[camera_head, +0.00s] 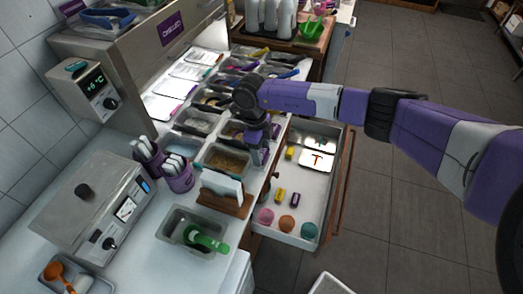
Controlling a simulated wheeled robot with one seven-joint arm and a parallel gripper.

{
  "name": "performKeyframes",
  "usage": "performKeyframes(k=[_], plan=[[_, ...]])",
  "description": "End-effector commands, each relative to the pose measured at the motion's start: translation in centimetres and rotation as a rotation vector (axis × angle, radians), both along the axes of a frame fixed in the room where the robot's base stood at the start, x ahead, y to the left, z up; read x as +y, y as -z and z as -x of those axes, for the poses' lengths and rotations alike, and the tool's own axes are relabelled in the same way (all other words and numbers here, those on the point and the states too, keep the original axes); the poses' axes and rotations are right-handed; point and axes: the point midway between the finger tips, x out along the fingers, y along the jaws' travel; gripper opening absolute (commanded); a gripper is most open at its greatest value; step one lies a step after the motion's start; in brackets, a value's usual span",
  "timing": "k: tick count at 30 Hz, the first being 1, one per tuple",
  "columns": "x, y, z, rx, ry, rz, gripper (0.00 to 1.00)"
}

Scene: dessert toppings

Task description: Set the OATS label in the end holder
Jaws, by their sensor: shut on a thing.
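My gripper (256,158) points down over the front edge of the toppings counter, beside a tray of brown topping (226,161). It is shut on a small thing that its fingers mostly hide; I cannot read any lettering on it. The OATS label cannot be made out for certain. The end holder cannot be told apart along the counter's front edge at this size. Small yellow (279,195) and purple (295,199) pieces lie in the open drawer, too small to read.
The open white drawer (318,190) juts out below my gripper, with a white card (317,159) and several coloured round things inside. A wooden stand (226,204) with white cards and a sunken bin with a green bottle (205,238) are nearby. The floor at right is clear.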

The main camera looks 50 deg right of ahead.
Motion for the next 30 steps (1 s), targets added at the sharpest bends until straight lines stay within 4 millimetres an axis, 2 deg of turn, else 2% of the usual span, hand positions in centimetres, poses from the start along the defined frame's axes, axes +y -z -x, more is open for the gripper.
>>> performKeyframes(k=[30], plan=[[0.0,1.2,0.0,0.000,0.000,0.000,0.20]])
